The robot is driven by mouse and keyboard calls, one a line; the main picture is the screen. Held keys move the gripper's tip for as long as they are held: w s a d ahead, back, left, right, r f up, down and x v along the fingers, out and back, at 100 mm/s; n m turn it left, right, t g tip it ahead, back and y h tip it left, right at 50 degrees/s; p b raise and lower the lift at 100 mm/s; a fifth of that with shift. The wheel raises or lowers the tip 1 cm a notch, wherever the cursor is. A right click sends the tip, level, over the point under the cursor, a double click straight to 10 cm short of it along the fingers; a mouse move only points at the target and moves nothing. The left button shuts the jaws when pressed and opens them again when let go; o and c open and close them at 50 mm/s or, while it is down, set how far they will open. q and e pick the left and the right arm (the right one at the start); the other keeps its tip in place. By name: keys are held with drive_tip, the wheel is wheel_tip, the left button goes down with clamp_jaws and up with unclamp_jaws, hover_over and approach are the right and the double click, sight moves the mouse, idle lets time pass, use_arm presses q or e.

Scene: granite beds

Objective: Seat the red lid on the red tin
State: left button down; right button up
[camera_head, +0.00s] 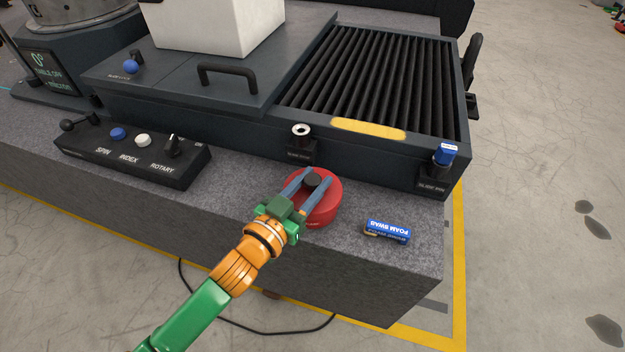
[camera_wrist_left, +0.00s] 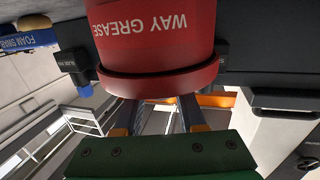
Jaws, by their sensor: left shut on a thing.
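The red tin (camera_head: 316,222) stands on the granite bed near its front edge. The wrist view shows it upside down, lettered WAY GREASE (camera_wrist_left: 150,30). The red lid (camera_head: 327,187) with a dark knob (camera_head: 316,179) is on top of the tin. In the wrist view the lid (camera_wrist_left: 160,82) lines up with the tin's mouth and no clear gap shows; I cannot tell whether it is fully down. My left gripper (camera_head: 309,183) is shut on the lid's knob, one finger on each side. My right gripper is not in view.
A blue FOAM SWAB box (camera_head: 388,231) lies right of the tin. A control box (camera_head: 130,150) stands at left. Bare granite lies between it and the tin.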

use_arm(q)
drive_tip(key=shift+f, duration=0.3)
drive_tip(key=shift+c, duration=2.1)
unclamp_jaws()
drive_tip(key=v, duration=0.7)
drive_tip(key=shift+s, duration=0.1)
